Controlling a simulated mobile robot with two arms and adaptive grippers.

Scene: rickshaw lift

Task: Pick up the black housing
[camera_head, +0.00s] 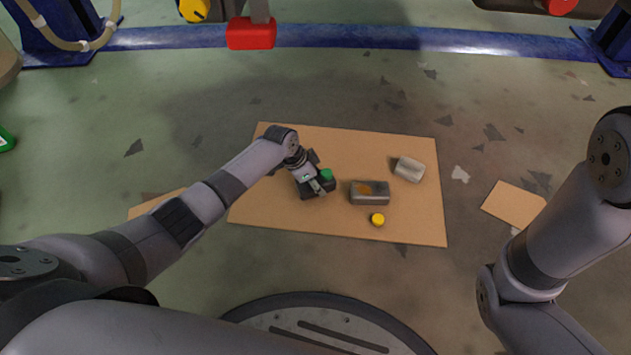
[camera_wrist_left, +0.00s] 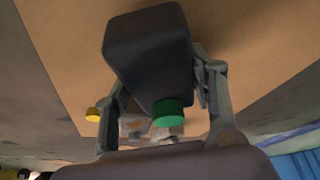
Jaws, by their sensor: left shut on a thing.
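The black housing (camera_wrist_left: 148,50) is a dark block with rounded edges, held between the two fingers of my left gripper (camera_wrist_left: 162,80) in the left wrist view. A green round cap (camera_wrist_left: 168,112) shows at one end of it. In the head view my left gripper (camera_head: 316,182) is over the middle of the brown board, with the green cap (camera_head: 326,174) beside its fingers and the housing partly hidden under them. I cannot tell whether the housing is clear of the board. My right gripper is outside both views; only its arm shows at the right.
On the brown board (camera_head: 400,230) stand a grey metal box with an orange-brown patch (camera_head: 370,198), a pale grey block (camera_head: 409,169) and a yellow round cap (camera_head: 377,219). A smaller board (camera_head: 513,204) lies to the right. A blue beam (camera_head: 400,41) crosses the back.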

